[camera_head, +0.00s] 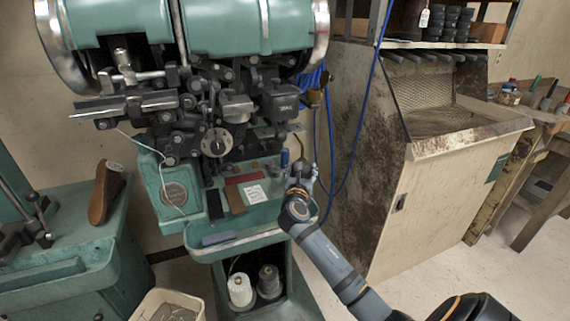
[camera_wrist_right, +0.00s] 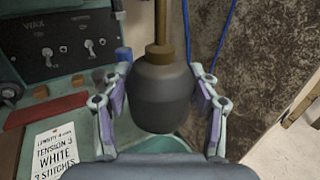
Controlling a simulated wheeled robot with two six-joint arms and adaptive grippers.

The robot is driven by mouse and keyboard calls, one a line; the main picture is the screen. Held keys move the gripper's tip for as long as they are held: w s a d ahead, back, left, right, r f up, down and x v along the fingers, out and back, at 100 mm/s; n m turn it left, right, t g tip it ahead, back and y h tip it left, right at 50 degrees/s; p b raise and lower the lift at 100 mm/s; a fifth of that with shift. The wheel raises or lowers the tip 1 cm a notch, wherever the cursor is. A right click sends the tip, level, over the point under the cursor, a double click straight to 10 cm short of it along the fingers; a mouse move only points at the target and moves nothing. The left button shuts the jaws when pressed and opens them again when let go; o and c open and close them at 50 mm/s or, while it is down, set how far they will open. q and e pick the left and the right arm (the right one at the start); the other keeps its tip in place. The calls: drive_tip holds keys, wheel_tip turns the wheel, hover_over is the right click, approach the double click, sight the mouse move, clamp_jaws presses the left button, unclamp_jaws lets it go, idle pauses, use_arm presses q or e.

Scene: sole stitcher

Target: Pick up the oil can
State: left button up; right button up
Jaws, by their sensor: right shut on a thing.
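The oil can (camera_wrist_right: 162,95) is a dark grey round bulb with a brass neck and spout (camera_wrist_right: 161,25). It stands upright in the right wrist view. My right gripper (camera_wrist_right: 160,100) has one finger on each side of the bulb and is shut on it. In the head view my right gripper (camera_head: 299,183) is at the right end of the green machine's tray, and the can is mostly hidden there. Whether the can's base touches the tray cannot be told. My left gripper is not in view.
The green stitching machine (camera_head: 230,25) stands just behind and above the gripper. A white label card (camera_wrist_right: 52,146) and a red-brown strip (camera_wrist_right: 45,110) lie beside it. Blue hoses (camera_head: 350,150) hang close by. A worn cabinet (camera_head: 440,200) stands to the right.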

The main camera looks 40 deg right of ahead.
drive_tip(key=s+d+p, duration=0.2)
drive_tip(key=s+d, duration=0.3)
drive_tip(key=s, duration=0.5)
drive_tip(key=shift+s, duration=0.15)
drive_tip(key=shift+r, duration=0.1)
idle(0.6)
